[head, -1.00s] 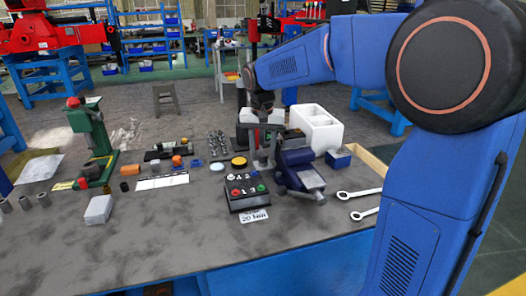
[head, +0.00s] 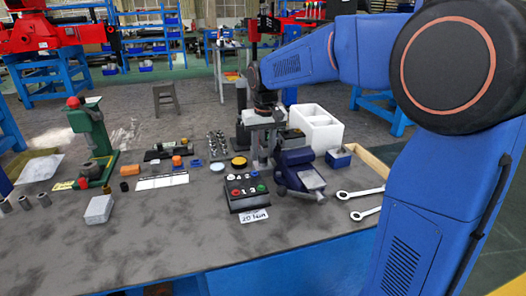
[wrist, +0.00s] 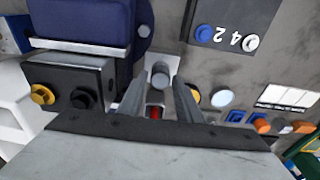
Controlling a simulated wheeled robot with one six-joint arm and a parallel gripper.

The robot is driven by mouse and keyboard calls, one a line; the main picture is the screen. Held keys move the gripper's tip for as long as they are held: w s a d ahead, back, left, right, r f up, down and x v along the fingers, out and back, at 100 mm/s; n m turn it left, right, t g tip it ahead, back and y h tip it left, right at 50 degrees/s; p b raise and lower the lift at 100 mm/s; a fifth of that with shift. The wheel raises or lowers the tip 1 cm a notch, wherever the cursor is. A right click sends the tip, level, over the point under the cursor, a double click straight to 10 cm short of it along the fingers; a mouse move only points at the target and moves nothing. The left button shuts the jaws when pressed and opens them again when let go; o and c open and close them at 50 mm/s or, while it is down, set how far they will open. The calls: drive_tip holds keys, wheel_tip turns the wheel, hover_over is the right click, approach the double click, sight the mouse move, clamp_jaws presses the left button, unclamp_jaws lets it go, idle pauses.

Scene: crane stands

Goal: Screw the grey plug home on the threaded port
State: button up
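In the wrist view, a grey round piece (wrist: 160,76), which looks like the grey plug, sits in front of a light grey stand (wrist: 172,58). My gripper (wrist: 160,88) has one finger on each side of it, with visible gaps, so it looks open. I cannot tell whether the plug is on a thread; the threaded port is not clearly visible. A small red part (wrist: 155,112) shows between the fingers. In the head view, my gripper (head: 266,122) points down at the stand behind the blue vise (head: 298,172); its fingertips are too small to read.
The blue vise (wrist: 82,22) and a dark block (wrist: 70,72) with yellow and black knobs are close on the left in the wrist view. A button box (head: 247,192) stands in front. A white foam box (head: 318,128) is behind right. Wrenches (head: 360,193) lie right.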

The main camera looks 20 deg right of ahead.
clamp_jaws()
drive_tip(key=m, duration=0.4)
drive_tip(key=shift+h, duration=0.3)
drive_tip(key=shift+m, duration=0.6)
drive_tip(key=shift+m, duration=1)
drive_tip(key=o, duration=0.5)
unclamp_jaws()
drive_tip(key=shift+o, duration=0.2)
drive_tip(key=shift+s+a+r, duration=0.1)
drive_tip(key=shift+r, duration=1.15)
drive_tip(key=shift+s+a+r, duration=0.1)
drive_tip(key=shift+r, duration=1.15)
